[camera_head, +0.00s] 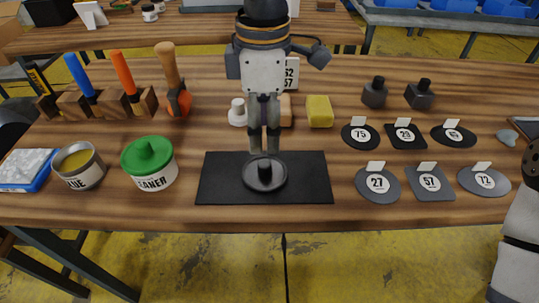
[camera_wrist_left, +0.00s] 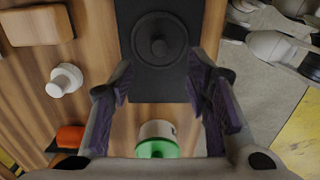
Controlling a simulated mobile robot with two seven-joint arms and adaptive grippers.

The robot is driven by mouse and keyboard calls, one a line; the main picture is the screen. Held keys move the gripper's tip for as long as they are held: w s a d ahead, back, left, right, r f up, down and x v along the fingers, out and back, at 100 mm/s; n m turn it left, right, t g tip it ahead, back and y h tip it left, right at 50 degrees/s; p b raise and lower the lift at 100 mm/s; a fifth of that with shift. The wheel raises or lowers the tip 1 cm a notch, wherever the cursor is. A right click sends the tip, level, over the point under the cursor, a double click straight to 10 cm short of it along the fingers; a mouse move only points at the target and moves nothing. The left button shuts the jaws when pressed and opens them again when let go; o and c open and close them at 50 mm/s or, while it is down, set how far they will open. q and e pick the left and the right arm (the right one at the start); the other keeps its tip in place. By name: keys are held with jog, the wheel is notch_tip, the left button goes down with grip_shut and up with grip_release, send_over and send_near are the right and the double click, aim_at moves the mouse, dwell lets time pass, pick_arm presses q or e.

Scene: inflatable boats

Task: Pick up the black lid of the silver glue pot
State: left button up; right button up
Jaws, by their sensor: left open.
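The round black lid (camera_head: 264,178) with a central knob lies flat on a black mat (camera_head: 220,185) at the front middle of the table. It also shows in the left wrist view (camera_wrist_left: 158,40), beyond the fingertips. My left gripper (camera_head: 264,145) points down above the lid, open, with nothing between its fingers. In the left wrist view the two purple-padded fingers (camera_wrist_left: 165,95) are spread wide apart. The silver glue pot (camera_head: 84,177) stands uncovered at the left, with yellowish contents. My right gripper is out of view.
A green-lidded cleaner pot (camera_head: 152,177) stands left of the mat. Behind are a white knobbed piece (camera_head: 237,118) and a yellow block (camera_head: 319,112). Dark numbered plates (camera_head: 378,184) lie to the right. Handled tools (camera_head: 125,75) stand in wooden blocks back left.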

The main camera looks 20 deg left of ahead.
aim_at(265, 164)
pick_arm(q)
notch_tip(265, 164, down, 9)
jog(key=shift+f, duration=0.1)
grip_shut()
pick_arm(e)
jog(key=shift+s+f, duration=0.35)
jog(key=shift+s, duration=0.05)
pick_arm(q)
jog(key=shift+r, duration=0.2)
